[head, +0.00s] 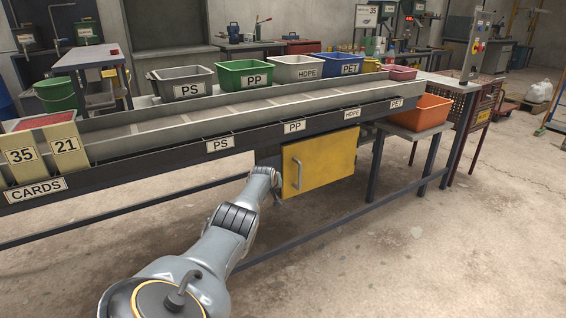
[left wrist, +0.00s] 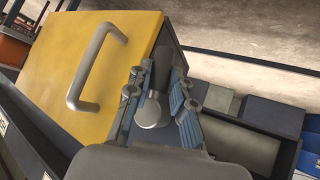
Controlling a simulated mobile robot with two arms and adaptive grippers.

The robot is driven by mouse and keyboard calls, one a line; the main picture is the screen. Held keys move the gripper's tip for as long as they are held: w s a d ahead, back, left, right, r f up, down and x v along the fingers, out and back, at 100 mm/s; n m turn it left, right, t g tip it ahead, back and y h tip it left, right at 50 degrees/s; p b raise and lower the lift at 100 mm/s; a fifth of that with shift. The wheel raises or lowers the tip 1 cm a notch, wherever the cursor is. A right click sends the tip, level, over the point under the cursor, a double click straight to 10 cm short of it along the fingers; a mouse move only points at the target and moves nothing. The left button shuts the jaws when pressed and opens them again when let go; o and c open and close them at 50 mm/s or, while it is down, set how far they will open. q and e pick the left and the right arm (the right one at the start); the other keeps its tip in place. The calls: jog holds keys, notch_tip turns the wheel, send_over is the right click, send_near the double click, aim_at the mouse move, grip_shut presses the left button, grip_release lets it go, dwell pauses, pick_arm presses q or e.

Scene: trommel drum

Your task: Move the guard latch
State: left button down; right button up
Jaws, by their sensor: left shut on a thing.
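The yellow guard (head: 318,162) hangs under the front of the sorting line and has a grey bar handle (head: 297,172). In the left wrist view the yellow guard (left wrist: 85,70) fills the upper left, with its handle (left wrist: 92,65) clear of my fingers. My left gripper (head: 277,190) is at the guard's left edge. In the left wrist view my left gripper (left wrist: 158,98) is shut on the grey, round-ended latch (left wrist: 152,113) beside the guard's edge. My fingers and wrist partly hide the latch; in the head view it is hidden. My right gripper is not in view.
An open dark box (left wrist: 245,120) with grey and blue blocks lies beside the guard in the left wrist view. An orange bin (head: 420,113) stands right of the guard. Labelled bins, such as the green PP bin (head: 243,75), line the back. The floor in front is clear.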

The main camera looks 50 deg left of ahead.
pick_arm(q)
jog(key=shift+s+m+g, duration=0.3)
jog(key=shift+g, duration=0.5)
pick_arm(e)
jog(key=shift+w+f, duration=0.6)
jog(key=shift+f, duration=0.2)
pick_arm(q)
jog(key=c, duration=1.4)
grip_release()
jog(key=shift+c, duration=0.2)
jog(key=shift+r, duration=0.1)
jog(key=v, duration=0.7)
